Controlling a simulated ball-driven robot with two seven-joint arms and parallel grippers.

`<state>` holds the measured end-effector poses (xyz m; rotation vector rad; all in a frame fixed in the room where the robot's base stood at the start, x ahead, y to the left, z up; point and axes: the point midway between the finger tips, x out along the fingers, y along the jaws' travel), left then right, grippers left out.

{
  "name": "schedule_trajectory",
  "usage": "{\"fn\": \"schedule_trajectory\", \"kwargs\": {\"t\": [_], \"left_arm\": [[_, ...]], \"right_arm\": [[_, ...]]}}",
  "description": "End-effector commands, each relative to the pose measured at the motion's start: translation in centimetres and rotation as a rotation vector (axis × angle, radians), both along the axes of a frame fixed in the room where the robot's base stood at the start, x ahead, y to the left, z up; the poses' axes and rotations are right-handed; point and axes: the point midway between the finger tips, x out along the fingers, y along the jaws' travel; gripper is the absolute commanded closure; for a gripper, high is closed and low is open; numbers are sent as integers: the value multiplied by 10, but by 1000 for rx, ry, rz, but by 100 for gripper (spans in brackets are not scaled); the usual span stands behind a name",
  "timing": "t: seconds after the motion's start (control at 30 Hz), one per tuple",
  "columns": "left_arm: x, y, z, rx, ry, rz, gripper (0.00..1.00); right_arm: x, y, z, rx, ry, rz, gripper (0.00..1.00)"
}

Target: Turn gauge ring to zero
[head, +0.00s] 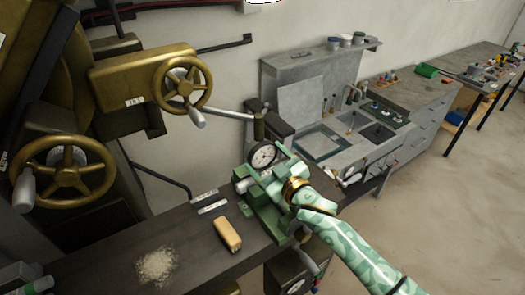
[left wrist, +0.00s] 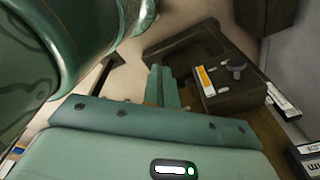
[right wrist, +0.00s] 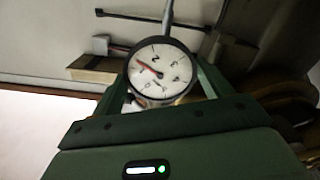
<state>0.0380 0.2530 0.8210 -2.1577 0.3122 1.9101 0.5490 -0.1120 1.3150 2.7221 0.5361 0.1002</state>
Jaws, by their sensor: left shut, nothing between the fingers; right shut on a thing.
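The dial gauge (head: 263,157) has a white face and a dark ring, and stands on a holder at the bench. In the right wrist view the gauge (right wrist: 162,70) faces me, its red needle pointing up and left; which mark it meets is too small to tell. My right gripper (head: 268,163) is shut on the gauge ring, one finger on each side of it; the gripper also shows in the right wrist view (right wrist: 168,84). My left gripper (left wrist: 163,86) shows only in the left wrist view, shut and empty, its fingers together.
Brass handwheels (head: 182,89) stand on a machine at the left. A tan block (head: 227,234) and a pile of shavings (head: 156,266) lie on the dark bench (head: 110,254). A grey workstation (head: 318,90) stands behind. The floor (head: 440,190) at the right is clear.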

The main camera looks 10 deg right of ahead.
Motion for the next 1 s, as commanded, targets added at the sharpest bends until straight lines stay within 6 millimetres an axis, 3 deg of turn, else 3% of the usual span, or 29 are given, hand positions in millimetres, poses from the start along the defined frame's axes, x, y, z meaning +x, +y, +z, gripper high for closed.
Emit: {"fn": "schedule_trajectory", "kwargs": {"t": [1.0], "left_arm": [[1, 0, 53, 0, -3, 0, 100]], "right_arm": [[0, 0, 3, 694, 284, 0, 35]]}}
